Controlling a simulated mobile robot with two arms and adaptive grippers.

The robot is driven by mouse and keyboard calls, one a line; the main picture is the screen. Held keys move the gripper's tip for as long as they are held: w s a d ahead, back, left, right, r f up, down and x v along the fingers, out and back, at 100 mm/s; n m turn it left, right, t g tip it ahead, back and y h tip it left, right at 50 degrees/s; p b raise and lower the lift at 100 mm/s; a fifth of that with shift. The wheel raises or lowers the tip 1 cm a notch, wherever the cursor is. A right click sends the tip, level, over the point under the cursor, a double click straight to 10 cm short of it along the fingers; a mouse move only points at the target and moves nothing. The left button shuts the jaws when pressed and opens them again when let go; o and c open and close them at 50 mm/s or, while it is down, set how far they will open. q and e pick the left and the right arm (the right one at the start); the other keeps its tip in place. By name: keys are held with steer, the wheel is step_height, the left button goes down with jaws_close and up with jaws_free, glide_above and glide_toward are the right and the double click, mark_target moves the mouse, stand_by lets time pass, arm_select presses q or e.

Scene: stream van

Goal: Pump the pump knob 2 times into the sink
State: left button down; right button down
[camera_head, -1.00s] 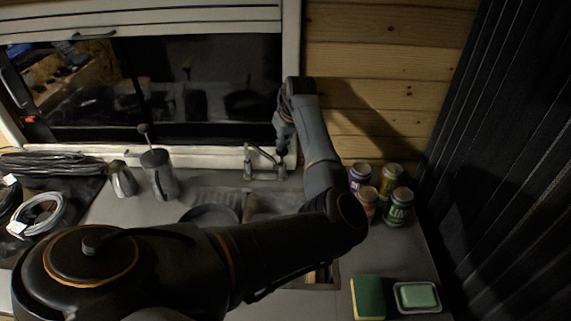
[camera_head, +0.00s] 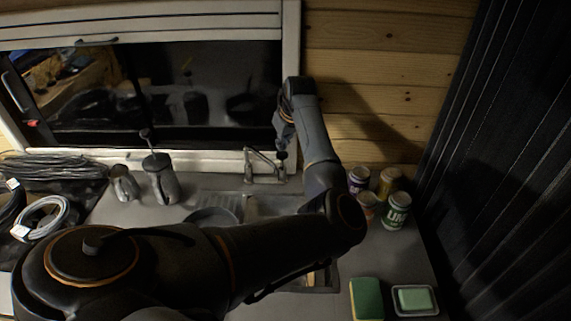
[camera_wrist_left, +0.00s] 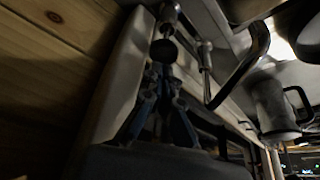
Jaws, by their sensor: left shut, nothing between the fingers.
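The pump knob (camera_head: 283,155) is a small dark round cap just right of the faucet (camera_head: 262,166), at the back of the sink (camera_head: 247,206). In the left wrist view the dark knob (camera_wrist_left: 163,50) lies just beyond my fingertips, with the curved faucet (camera_wrist_left: 238,78) to its right. My left gripper (camera_head: 282,143) points down right over the knob; in the left wrist view its fingers (camera_wrist_left: 160,73) converge, shut and empty. I cannot tell whether they touch the knob. My left arm hides much of the sink. My right gripper does not show.
A pitcher (camera_head: 160,182) and a smaller metal jug (camera_head: 123,184) stand left of the sink. Several cans (camera_head: 396,211) stand right of it. A sponge (camera_head: 366,299) and a soap dish (camera_head: 432,308) lie at the front right. Cables (camera_head: 42,220) lie at left.

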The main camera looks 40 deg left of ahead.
mark_target(283, 155)
arm_select(q)
steer(key=shift+f, duration=0.15)
steer(key=shift+f+b, duration=0.6)
steer(key=shift+f, duration=1.85)
steer(key=shift+d+r, duration=0.1)
steer(key=shift+r+p, duration=2.55)
steer(key=shift+p, duration=0.05)
